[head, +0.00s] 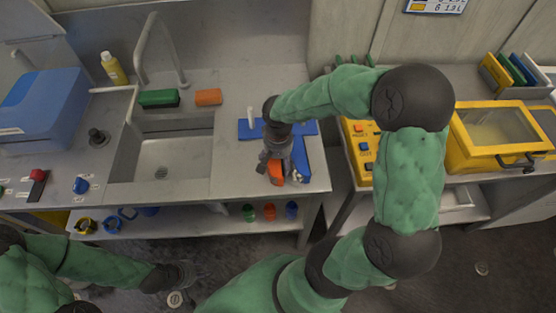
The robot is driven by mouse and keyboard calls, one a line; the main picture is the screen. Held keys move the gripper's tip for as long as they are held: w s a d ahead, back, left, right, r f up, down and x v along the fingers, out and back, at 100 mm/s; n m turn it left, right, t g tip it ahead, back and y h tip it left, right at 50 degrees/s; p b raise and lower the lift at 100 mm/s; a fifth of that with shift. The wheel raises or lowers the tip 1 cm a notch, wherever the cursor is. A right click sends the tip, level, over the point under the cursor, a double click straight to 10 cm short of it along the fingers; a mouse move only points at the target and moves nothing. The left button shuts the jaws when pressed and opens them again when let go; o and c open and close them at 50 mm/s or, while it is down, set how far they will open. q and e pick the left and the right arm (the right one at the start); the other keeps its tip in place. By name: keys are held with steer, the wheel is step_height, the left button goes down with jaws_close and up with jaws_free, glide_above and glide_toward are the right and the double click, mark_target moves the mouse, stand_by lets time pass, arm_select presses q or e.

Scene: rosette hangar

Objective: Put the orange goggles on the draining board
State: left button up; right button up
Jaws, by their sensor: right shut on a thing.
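Orange goggles (276,175) show at the fingertips of my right gripper (274,166), near the front edge of the steel worktop to the right of the sink. My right gripper points down and is shut on the goggles, covering part of them. I cannot tell whether the goggles touch the surface below. The bare steel draining board (228,160) lies just right of the sink (172,160). My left gripper (182,276) is low at the left, in front of the bench and away from the goggles; its fingers are too dark to read.
Blue flat pieces (249,130) lie around my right gripper. A green brush (158,98) and an orange sponge (208,97) sit behind the sink. A tall tap (150,45) rises there. A yellow case (497,137) stands right. Bare steel lies between sink and gripper.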

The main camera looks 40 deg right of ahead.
steer(key=o, duration=1.2)
steer(key=shift+c, duration=0.2)
steer(key=shift+r, duration=0.15)
step_height(320, 180, up, 12)
steer(key=p, duration=0.3)
